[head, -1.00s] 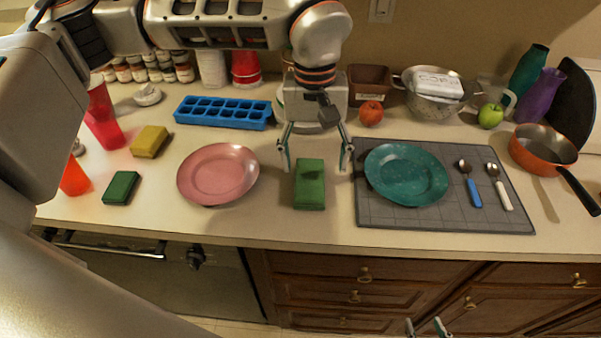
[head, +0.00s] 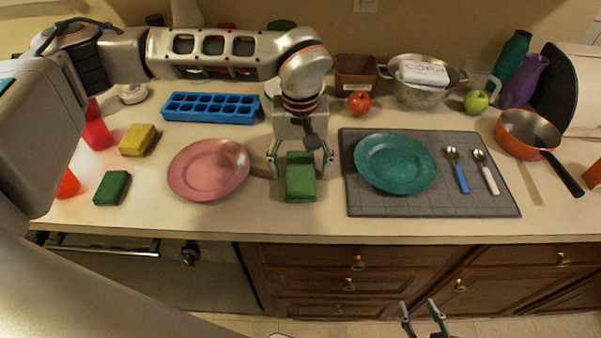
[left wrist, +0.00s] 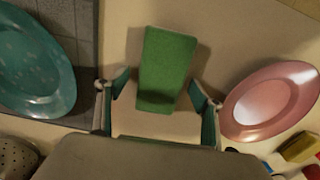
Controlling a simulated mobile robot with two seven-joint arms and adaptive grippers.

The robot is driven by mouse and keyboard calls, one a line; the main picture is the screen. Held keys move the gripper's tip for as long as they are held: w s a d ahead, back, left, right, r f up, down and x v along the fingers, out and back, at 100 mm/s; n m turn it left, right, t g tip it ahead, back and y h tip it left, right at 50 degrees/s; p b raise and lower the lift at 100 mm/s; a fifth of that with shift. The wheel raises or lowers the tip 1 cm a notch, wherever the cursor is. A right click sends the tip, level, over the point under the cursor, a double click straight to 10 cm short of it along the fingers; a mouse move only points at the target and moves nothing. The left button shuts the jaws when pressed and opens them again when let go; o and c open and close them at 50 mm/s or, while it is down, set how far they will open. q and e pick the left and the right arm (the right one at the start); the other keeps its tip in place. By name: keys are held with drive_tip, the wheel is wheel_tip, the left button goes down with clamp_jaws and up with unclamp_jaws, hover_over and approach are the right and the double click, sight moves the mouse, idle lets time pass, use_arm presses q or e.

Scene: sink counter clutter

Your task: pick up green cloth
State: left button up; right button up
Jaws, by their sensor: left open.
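The green cloth (head: 300,180) is a folded rectangular block lying on the counter between the pink plate and the grey mat. It also shows in the left wrist view (left wrist: 166,66). My left gripper (head: 300,165) is open and empty above the cloth's far end, with one finger on each side. In the left wrist view, its fingertips (left wrist: 160,88) flank the cloth with a gap on each side. Whether the fingertips are down at counter height is hard to tell. My right gripper (head: 420,306) is open and empty, low in front of the drawers.
A pink plate (head: 208,169) lies left of the cloth. A teal plate (head: 395,162) rests on the grey mat (head: 440,204) to the right. A blue ice tray (head: 211,107) is behind. A dark green sponge (head: 112,188) lies far left. Counter in front of the cloth is clear.

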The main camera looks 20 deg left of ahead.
sight(301, 166)
use_arm(q)
drive_tip(key=c, duration=1.1)
drive_tip(key=shift+r, duration=0.15)
wheel_tip(301, 166, up, 20)
drive_tip(key=shift+f, duration=0.1)
drive_tip(key=o, duration=0.4)
drive_tip(key=shift+c, duration=0.2)
drive_tip(key=c, duration=0.3)
